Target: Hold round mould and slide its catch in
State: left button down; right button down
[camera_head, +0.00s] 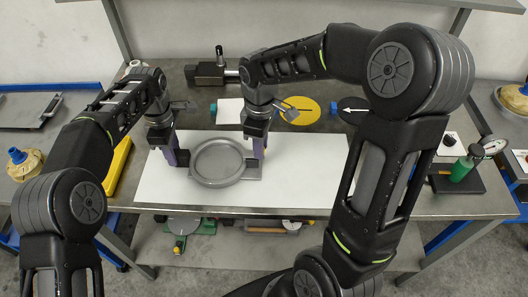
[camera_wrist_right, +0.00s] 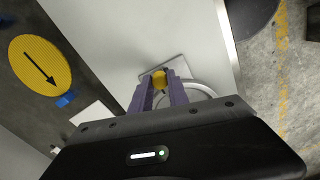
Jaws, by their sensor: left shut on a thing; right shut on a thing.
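The round mould (camera_head: 217,163) is a grey dish with a raised rim, lying on a white sheet on the bench. A flat grey plate part (camera_head: 252,170) sticks out at its right side. My left gripper (camera_head: 178,160) is shut on the left side of the mould. My right gripper (camera_head: 256,155) is at the mould's right side. The mould's rim (camera_wrist_right: 185,90) shows partly behind the fingers there.
The white sheet (camera_head: 310,180) is clear to the right of the mould. A yellow disc (camera_head: 299,111) with an arrow lies behind it. A yellow tray (camera_head: 119,165) is at the left. A green bottle (camera_head: 466,164) and a dial gauge (camera_head: 494,146) stand at the right.

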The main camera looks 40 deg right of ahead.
jog(key=shift+w+a, duration=0.4)
jog(key=shift+a, duration=0.1)
dwell(0.5)
jog(key=c, duration=1.2)
grip_release()
jog(key=shift+d, duration=0.1)
jog(key=shift+r, duration=0.1)
notch_tip(320, 180, up, 12)
jog(key=shift+f, duration=0.1)
